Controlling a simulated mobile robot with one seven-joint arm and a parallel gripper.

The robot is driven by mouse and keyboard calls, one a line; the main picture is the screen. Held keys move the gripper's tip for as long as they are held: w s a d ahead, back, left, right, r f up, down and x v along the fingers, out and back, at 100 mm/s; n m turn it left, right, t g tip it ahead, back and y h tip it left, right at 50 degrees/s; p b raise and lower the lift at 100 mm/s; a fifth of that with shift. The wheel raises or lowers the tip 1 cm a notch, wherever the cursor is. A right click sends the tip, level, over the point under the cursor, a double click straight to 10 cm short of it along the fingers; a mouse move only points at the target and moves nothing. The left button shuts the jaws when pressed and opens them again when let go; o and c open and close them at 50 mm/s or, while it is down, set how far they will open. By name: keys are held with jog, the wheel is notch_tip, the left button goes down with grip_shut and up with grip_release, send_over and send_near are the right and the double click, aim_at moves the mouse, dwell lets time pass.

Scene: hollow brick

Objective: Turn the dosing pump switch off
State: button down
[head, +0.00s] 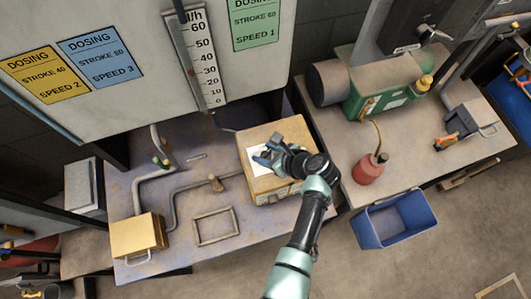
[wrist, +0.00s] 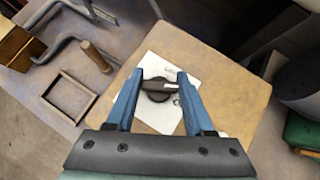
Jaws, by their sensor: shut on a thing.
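The dosing pump is a tan box (head: 288,133) on the bench, with a white plate (head: 256,170) on its top face. The pump top (wrist: 225,90) and the white plate (wrist: 165,58) also show in the wrist view. A black rotary switch knob (wrist: 157,88) with a bar-shaped grip sits on the plate. My gripper (wrist: 160,76) has its blue fingers on either side of the knob and is shut on it. In the head view my gripper (head: 264,156) is over the plate and hides the knob.
Pipes (head: 178,198) and a yellow box (head: 138,236) lie left of the pump. A red oil can (head: 369,169) and a green machine (head: 385,95) stand on the right bench. A blue bin (head: 394,219) is below it. A wall panel with a scale (head: 199,60) rises behind.

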jog(key=n+g+y+b, duration=0.1)
jog(key=n, duration=0.1)
jog(key=n+g+b, duration=0.1)
jog(key=shift+w+d+f+n+y+b, duration=0.1)
jog(key=shift+f+n+y+b, duration=0.05)
jog(key=shift+n+y+b, duration=0.2)
jog(key=n+g+y+b, duration=0.1)
jog(key=n+g+b, duration=0.2)
jog(key=shift+f+n, duration=0.1)
jog(key=shift+n, duration=0.25)
jog(key=n+g+b, duration=0.3)
jog(key=b, duration=0.2)
jog(key=shift+n, duration=0.3)
jog(key=shift+n+g+h+b, duration=0.25)
jog(key=shift+n+g+b, duration=0.25)
jog(key=shift+n+b, duration=0.25)
jog(key=shift+r, duration=0.25)
jog(key=shift+c, duration=1.4)
grip_release()
